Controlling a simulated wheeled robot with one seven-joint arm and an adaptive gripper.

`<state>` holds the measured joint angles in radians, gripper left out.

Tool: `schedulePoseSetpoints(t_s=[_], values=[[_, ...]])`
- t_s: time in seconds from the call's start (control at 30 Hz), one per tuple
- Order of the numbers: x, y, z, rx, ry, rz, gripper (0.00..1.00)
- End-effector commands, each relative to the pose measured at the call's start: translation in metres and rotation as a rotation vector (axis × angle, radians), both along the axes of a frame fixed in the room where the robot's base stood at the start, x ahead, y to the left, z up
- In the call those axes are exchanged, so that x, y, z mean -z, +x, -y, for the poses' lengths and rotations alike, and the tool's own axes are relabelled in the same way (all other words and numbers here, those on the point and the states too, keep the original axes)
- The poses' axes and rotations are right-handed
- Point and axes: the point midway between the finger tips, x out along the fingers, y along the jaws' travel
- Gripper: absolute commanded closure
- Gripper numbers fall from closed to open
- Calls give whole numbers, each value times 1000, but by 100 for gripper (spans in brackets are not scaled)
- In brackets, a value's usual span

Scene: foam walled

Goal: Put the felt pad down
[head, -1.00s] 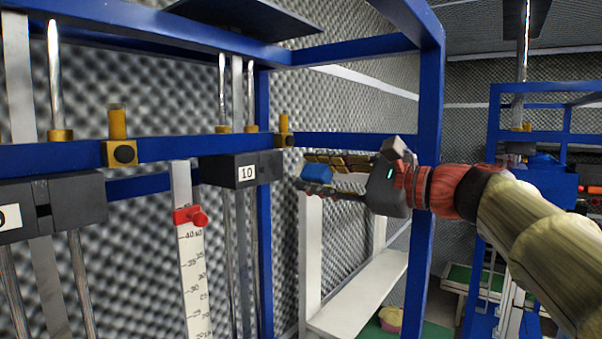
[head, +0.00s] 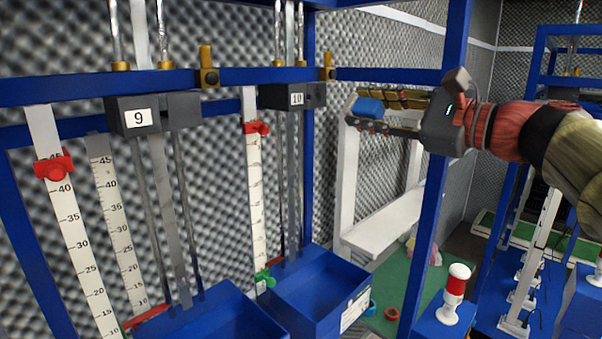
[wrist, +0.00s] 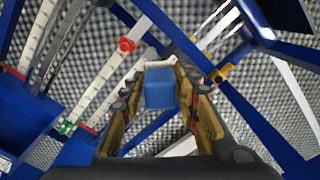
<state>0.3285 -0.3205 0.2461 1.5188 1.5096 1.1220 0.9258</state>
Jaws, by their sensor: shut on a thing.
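The blue felt pad (head: 368,107) is a small block at the tip of my gripper (head: 372,113). In the wrist view the felt pad (wrist: 160,88) sits between the two yellow-and-dark fingers, near their ends. My gripper (wrist: 160,95) is shut on it. The pad is held in the air, well above the blue bins, in front of the foam wall and a white frame. The fingers cover its sides in the wrist view.
A blue rack upright (head: 440,160) stands close beside my gripper. Blue bins (head: 315,300) sit low below numbered weights and white scales. A white bench (head: 385,225) is behind the upright. A red-and-white lamp (head: 455,290) stands low at right.

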Motion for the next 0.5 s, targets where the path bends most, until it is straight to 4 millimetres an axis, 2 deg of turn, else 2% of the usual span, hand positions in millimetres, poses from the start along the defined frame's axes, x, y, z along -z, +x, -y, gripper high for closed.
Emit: schedulePoseSetpoints(t_s=[0.1, 0.33, 0.5], values=[[-15, -2, -3, -13, 0, 2, 89], [19, 24, 9, 13, 3, -4, 89], [53, 42, 18, 46, 3, -4, 89]])
